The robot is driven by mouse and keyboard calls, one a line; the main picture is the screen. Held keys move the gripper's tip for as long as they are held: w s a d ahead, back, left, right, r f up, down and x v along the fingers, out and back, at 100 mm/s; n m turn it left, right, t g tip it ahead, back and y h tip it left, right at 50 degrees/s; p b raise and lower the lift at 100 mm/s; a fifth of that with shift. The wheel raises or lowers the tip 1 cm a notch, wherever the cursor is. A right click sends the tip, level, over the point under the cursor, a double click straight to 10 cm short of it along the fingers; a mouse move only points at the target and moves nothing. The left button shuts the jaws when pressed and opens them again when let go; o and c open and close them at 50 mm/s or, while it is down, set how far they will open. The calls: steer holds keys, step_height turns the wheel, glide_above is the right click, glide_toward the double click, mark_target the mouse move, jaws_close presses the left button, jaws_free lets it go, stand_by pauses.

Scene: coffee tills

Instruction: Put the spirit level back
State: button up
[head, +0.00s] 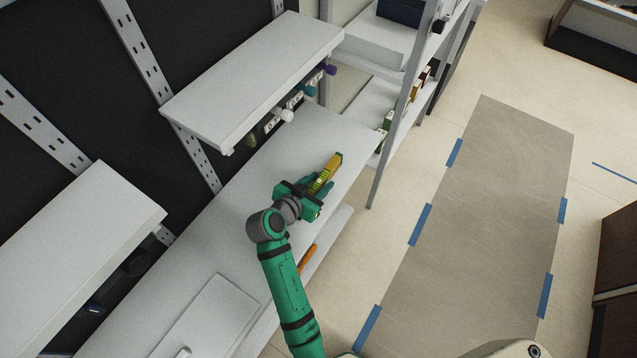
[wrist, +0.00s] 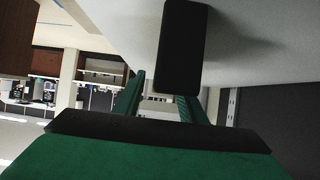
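The spirit level (head: 333,164) is a yellow bar with a greenish vial section, at the right part of the white bench top (head: 240,221). My gripper (head: 324,187) is green and reaches over the bench with its fingers alongside the level.
A white shelf (head: 255,75) overhangs the bench, with several colored knobs or handles under its edge. An orange object (head: 307,259) lies below the bench's front edge. A shelving rack (head: 392,95) stands at the far end. A grey floor mat (head: 470,220) with blue tape is clear.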

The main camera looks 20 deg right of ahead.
steer(key=v, duration=1.2)
steer(key=shift+w+a+f, duration=0.1)
